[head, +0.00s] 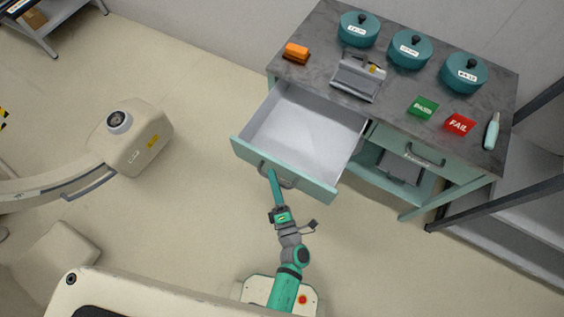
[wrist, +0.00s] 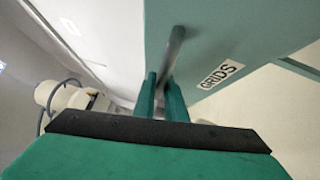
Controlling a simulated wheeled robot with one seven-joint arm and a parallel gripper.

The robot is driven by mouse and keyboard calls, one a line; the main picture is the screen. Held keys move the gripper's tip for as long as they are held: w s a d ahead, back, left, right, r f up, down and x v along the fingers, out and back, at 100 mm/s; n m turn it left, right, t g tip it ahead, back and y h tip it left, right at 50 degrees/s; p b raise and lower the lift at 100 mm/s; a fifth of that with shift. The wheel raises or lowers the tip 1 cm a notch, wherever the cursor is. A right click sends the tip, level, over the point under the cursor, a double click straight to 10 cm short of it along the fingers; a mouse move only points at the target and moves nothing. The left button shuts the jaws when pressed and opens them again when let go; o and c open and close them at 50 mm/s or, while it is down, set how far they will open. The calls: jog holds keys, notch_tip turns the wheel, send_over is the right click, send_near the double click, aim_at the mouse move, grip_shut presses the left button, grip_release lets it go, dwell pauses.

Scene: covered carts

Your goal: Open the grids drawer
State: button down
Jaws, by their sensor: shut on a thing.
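The grids drawer (head: 305,183) is pulled far out of the left side of the cart, and its pale inside looks empty. Its green front also shows in the wrist view (wrist: 225,25), with a white label reading GRIDS (wrist: 221,74). My gripper (head: 271,173) is at the drawer front, with its fingers shut on the grey bar handle (wrist: 172,55). In the wrist view the two green fingers (wrist: 162,97) stand on either side of the handle's near end. The fingertips are small in the head view.
The grey cart top (head: 395,100) bears several teal lidded pots, an orange block (head: 296,53), a grey device (head: 358,75), green and red cards and a pale bottle (head: 492,131). A second drawer (head: 420,155) at right is closed.

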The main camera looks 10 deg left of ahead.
jog(key=shift+s+a, duration=0.25)
jog(key=shift+s, duration=0.35)
jog(key=shift+s+a, duration=0.2)
jog(key=shift+s, duration=0.35)
jog(key=c, duration=1.8)
grip_release()
jog(key=v, duration=1)
jog(key=shift+s+d, duration=0.2)
jog(key=shift+s, duration=0.2)
jog(key=s+d+r+m+h, duration=0.1)
jog(key=s+r+m+h, duration=0.1)
jog(key=r+m, duration=0.3)
jog(key=s+d+r+m+g+h, duration=0.1)
jog(key=s+d+r+m+h, duration=0.1)
jog(key=m, duration=1)
jog(key=s+d+r+m+g+h, duration=0.1)
jog(key=s+r+m+h, duration=0.3)
jog(key=r+m, duration=0.4)
jog(key=shift+s+d+r+h, duration=0.1)
jog(key=shift+s+d+h, duration=0.15)
jog(key=shift+d+h, duration=0.45)
